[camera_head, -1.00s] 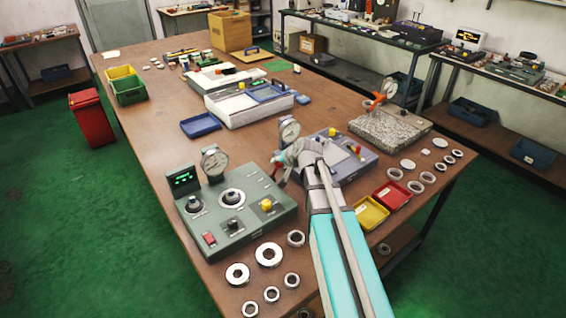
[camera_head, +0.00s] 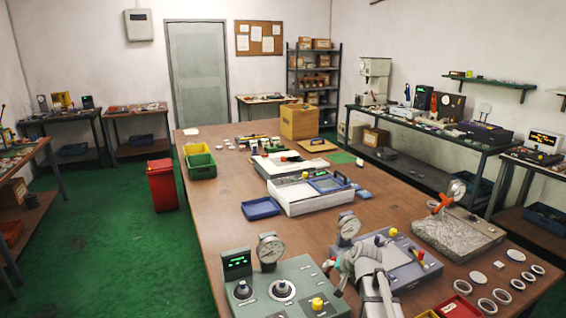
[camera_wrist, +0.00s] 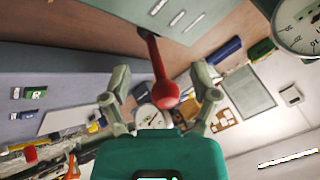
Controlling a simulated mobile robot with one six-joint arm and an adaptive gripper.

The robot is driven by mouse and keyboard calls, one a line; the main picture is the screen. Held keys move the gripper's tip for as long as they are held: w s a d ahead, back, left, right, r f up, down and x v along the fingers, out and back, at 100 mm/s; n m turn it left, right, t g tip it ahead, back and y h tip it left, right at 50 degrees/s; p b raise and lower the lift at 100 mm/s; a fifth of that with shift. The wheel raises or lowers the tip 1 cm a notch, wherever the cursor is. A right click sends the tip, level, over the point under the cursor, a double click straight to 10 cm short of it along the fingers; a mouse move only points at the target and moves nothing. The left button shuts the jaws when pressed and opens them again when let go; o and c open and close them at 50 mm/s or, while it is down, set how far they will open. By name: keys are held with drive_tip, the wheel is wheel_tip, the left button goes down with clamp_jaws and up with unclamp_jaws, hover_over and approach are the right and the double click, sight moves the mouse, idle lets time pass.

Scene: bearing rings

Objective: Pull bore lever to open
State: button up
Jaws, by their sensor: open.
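The lever is a red rod (camera_wrist: 154,55) ending in a round red knob (camera_wrist: 166,96) in the wrist view. It comes off a grey panel (camera_wrist: 135,12) at the top of that view. My gripper (camera_wrist: 161,84) is open, one finger on each side of the knob, with visible gaps and no clear contact. In the head view my gripper (camera_head: 333,272) is between the green-grey dial unit (camera_head: 300,272) and the blue-grey dial unit (camera_head: 425,262). A small red part (camera_head: 327,265) shows at its fingers. My arm hides part of the blue-grey unit.
A dial gauge (camera_head: 270,250) stands on the green-grey unit, and another dial (camera_head: 348,226) stands close behind my gripper. A granite block (camera_head: 455,238) with a dial stand and several rings (camera_head: 487,305) lie to the right.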

drive_tip(key=s+g, duration=0.1)
drive_tip(key=s, duration=0.2)
drive_tip(key=s+a+f+n+g+h, duration=0.1)
drive_tip(key=s, duration=0.2)
drive_tip(key=s+a+n+g+p, duration=0.1)
drive_tip(key=s, duration=0.2)
drive_tip(key=shift+s+a+f, duration=0.1)
drive_tip(key=shift+s+f, duration=0.1)
drive_tip(key=shift+f, duration=0.1)
drive_tip(key=s+g, duration=0.1)
drive_tip(key=s, duration=0.2)
drive_tip(key=s+n+g+h, duration=0.1)
drive_tip(key=s, duration=0.2)
drive_tip(key=s+n+g+h, duration=0.1)
drive_tip(key=s, duration=0.2)
drive_tip(key=shift+f+g+p, duration=0.2)
drive_tip(key=shift+g+p, duration=0.1)
drive_tip(key=shift+p, duration=0.1)
drive_tip(key=shift+s+d+h, duration=0.25)
drive_tip(key=shift+s+h, duration=0.05)
drive_tip(key=shift+s, duration=0.2)
